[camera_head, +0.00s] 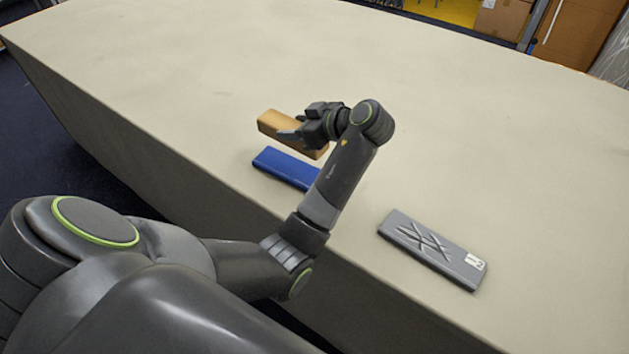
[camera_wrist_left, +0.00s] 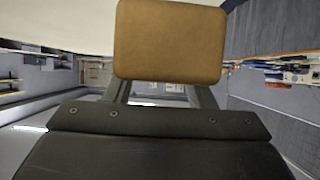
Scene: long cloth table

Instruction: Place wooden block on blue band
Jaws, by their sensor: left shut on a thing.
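The wooden block (camera_head: 276,123) is a tan-brown oblong in the head view. My left gripper (camera_head: 300,137) is shut on it and holds it above the table, just behind the blue band as seen in the picture. The block also fills the upper middle of the left wrist view (camera_wrist_left: 170,42), between the fingers. The blue band (camera_head: 281,165) is a flat blue bar lying on the table near its front edge. Its right end is hidden behind my left forearm. My right gripper does not show in either view.
A grey flat case (camera_head: 433,249) with a scribbled pattern and a white label lies on the table to the right. The pale cloth table (camera_head: 480,130) is otherwise clear. Its front edge runs close to the blue band. Cardboard boxes (camera_head: 505,18) stand beyond the far side.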

